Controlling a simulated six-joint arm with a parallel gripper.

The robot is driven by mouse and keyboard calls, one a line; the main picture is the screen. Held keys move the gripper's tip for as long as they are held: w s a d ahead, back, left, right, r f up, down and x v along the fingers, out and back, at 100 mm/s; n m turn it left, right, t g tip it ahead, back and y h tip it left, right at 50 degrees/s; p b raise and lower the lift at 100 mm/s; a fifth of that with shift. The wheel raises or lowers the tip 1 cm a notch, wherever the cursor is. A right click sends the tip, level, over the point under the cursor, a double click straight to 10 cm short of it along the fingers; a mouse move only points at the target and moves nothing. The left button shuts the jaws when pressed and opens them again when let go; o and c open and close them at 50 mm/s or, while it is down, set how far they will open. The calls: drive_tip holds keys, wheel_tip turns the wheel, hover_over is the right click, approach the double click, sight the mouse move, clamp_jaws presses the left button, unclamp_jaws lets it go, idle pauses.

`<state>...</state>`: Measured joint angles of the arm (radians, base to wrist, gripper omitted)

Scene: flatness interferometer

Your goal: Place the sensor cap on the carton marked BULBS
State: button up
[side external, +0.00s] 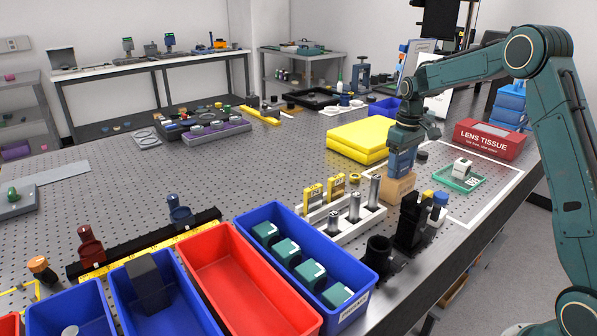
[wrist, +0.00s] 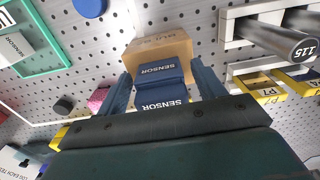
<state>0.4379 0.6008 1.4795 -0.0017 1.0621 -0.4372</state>
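The sensor cap (wrist: 160,88) is a dark blue block with white SENSOR lettering. In the side view the blue cap (side external: 401,163) is right above a tan cardboard carton (side external: 397,188). The carton also shows in the wrist view (wrist: 158,50), just beyond the cap; its printed lettering is too small to read surely. Whether the cap's underside touches the carton or hangs slightly above it, I cannot tell.
A white rack with metal posts (side external: 345,222) stands left of the carton. A black mount (side external: 411,222) is in front. A green tray (side external: 460,178) and red LENS TISSUE box (side external: 489,139) lie to the right, yellow cases (side external: 360,137) behind, blue bin (side external: 333,262) front left.

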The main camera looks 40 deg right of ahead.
sight(403, 154)
drive_tip(key=shift+r, duration=0.1)
wheel_tip(403, 154, up, 12)
drive_tip(key=shift+r, duration=0.1)
idle(0.8)
drive_tip(key=shift+a, duration=0.1)
idle(0.4)
